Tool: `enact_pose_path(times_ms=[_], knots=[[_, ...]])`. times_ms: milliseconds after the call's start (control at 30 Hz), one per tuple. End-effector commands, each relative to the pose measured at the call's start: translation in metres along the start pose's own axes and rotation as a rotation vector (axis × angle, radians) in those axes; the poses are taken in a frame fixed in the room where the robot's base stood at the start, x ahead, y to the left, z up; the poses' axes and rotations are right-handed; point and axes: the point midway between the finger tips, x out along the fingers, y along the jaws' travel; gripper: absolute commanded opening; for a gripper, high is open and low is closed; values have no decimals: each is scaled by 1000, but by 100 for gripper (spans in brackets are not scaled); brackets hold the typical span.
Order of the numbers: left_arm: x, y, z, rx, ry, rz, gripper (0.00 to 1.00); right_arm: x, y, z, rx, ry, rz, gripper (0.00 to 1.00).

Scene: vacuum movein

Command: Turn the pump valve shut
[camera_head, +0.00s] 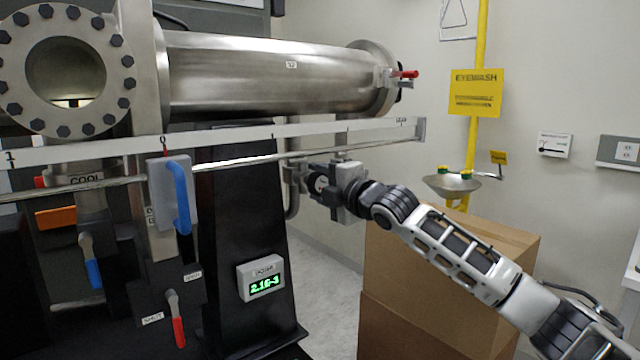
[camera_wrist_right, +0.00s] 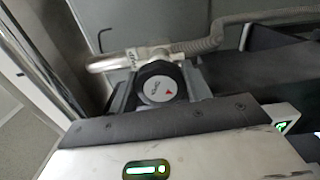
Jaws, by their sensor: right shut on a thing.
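A round black valve knob (camera_wrist_right: 160,84) with a white face and a red arrow mark shows in the right wrist view. It sits at a pale pipe with a small label (camera_wrist_right: 134,58) too small to read surely. My right gripper (camera_wrist_right: 158,90) has its grey fingers on both sides of the knob and is shut on it. In the head view, my right gripper (camera_head: 322,186) is below the rail's right part, beside the black column. The knob is mostly hidden there by the gripper. My left gripper is not in view.
A large steel tube (camera_head: 270,75) and a long marked rail (camera_head: 290,130) run above my right gripper. A red-handled lever (camera_head: 178,325) and a digital display (camera_head: 262,278) are lower left. Cardboard boxes (camera_head: 400,262) stand below my right arm. An eyewash basin (camera_head: 452,186) is behind.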

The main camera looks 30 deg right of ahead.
Motion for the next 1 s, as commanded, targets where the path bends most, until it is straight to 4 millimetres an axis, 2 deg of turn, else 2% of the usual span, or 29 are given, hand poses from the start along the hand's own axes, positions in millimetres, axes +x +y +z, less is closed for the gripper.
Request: enact_pose_path(times_ms=[1000], knots=[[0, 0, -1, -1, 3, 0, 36, 0, -3, -1, 969, -2, -2, 26]])
